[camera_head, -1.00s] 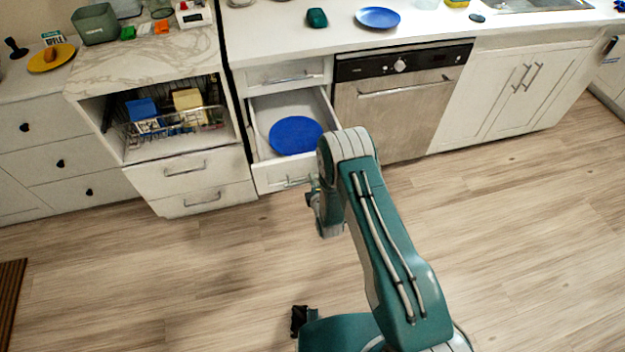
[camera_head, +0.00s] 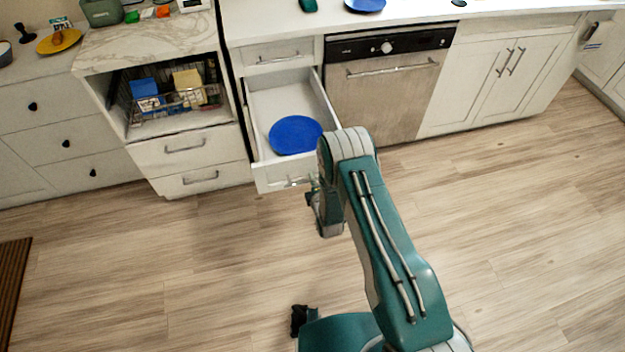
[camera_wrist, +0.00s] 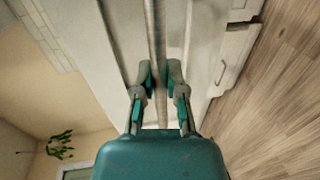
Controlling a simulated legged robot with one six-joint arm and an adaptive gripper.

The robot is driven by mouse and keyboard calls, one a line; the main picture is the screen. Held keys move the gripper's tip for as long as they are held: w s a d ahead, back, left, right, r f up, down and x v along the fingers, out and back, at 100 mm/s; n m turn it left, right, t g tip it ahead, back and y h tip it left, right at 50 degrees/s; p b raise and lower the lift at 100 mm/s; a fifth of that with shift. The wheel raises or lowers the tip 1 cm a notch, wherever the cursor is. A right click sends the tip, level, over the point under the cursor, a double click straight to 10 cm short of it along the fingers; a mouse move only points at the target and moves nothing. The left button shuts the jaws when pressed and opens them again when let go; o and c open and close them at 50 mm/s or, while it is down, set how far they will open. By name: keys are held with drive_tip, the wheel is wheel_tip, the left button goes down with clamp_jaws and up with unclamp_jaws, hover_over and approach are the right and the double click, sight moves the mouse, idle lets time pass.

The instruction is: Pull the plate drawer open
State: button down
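The plate drawer (camera_head: 262,120) is a white drawer under a narrower shut one, pulled well out from the cabinet. A round blue plate (camera_head: 295,135) lies inside it near the front. The drawer's metal bar handle (camera_head: 284,184) is on its front face, partly hidden by my arm. It also shows in the wrist view as a long bar (camera_wrist: 156,40) running between the fingers. My gripper (camera_wrist: 160,78) has one finger on each side of the bar and appears closed around it. In the head view my gripper (camera_head: 312,190) is at the drawer front, mostly hidden by my wrist.
A dishwasher (camera_head: 385,100) stands right of the drawer. An open cabinet with a wire rack (camera_head: 190,98) is to the left. The countertop (camera_head: 420,12) runs behind. The wooden floor (camera_head: 180,270) in front is clear, with a dark mat (camera_head: 14,285) at the left edge.

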drive_tip(key=c, duration=0.8)
unclamp_jaws()
drive_tip(key=shift+s+d+f, duration=0.1)
drive_tip(key=shift+s+f, duration=0.1)
drive_tip(key=shift+f, duration=0.15)
drive_tip(key=shift+o, duration=0.6)
drive_tip(key=shift+w+r, duration=0.15)
drive_tip(key=v, duration=1.2)
